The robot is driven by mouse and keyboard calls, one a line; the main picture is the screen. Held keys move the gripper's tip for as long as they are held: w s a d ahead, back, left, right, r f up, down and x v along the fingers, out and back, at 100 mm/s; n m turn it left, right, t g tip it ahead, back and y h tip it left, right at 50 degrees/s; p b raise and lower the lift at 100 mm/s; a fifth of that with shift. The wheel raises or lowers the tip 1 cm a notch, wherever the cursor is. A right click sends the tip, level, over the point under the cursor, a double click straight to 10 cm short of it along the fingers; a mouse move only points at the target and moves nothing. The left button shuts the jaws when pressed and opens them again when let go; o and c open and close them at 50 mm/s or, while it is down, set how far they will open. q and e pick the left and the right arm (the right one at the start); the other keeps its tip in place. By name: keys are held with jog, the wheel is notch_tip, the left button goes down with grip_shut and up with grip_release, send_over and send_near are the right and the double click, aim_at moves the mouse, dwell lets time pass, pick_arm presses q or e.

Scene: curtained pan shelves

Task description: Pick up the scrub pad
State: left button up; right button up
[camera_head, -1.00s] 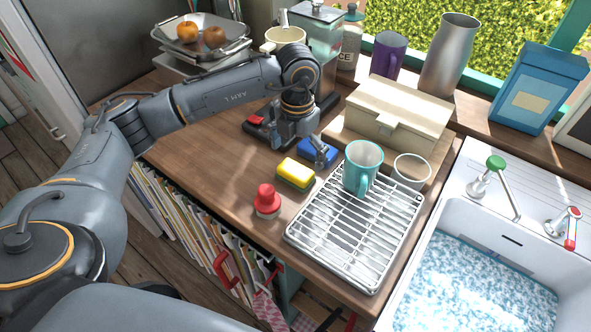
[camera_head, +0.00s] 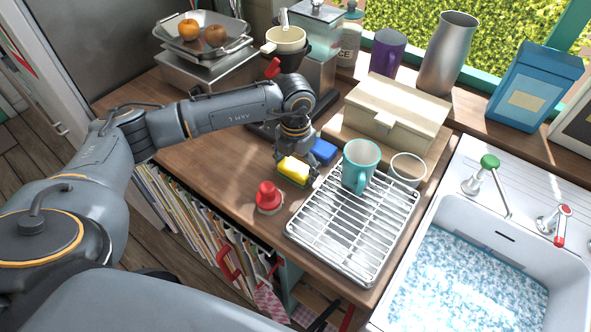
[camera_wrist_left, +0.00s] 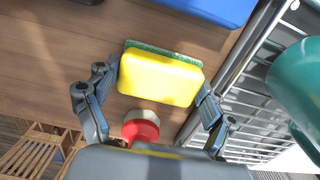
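The scrub pad, a yellow block with a green scouring layer (camera_head: 292,173), lies on the wooden counter, left of the drying rack. In the left wrist view the pad (camera_wrist_left: 160,80) sits between the two fingers of my left gripper (camera_wrist_left: 158,85). My left gripper (camera_head: 296,165) points down over the pad in the head view. Its fingers are spread, one on either side of the pad and close to its ends; I cannot tell whether they touch it. My right gripper is in neither view.
A blue block (camera_head: 324,151) lies just behind the pad. A red-topped object (camera_head: 268,197) stands in front. The metal rack (camera_head: 345,240) holds a teal mug (camera_head: 360,165) to the right. A wooden box (camera_head: 395,115) and the sink (camera_head: 425,240) lie beyond.

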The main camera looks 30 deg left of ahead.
aim_at(296, 167)
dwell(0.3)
pick_arm(q)
jog(key=shift+r+b, duration=0.5)
jog(key=shift+b, duration=0.05)
notch_tip(296, 167, up, 2)
jog(key=shift+d+r+b, duration=0.1)
jog(key=shift+b, duration=0.7)
jog(key=s+d+r+b, duration=0.4)
jog(key=s+d+r, duration=0.4)
jog(key=s, duration=0.3)
jog(key=shift+s+r, duration=0.15)
jog(key=shift+r, duration=0.75)
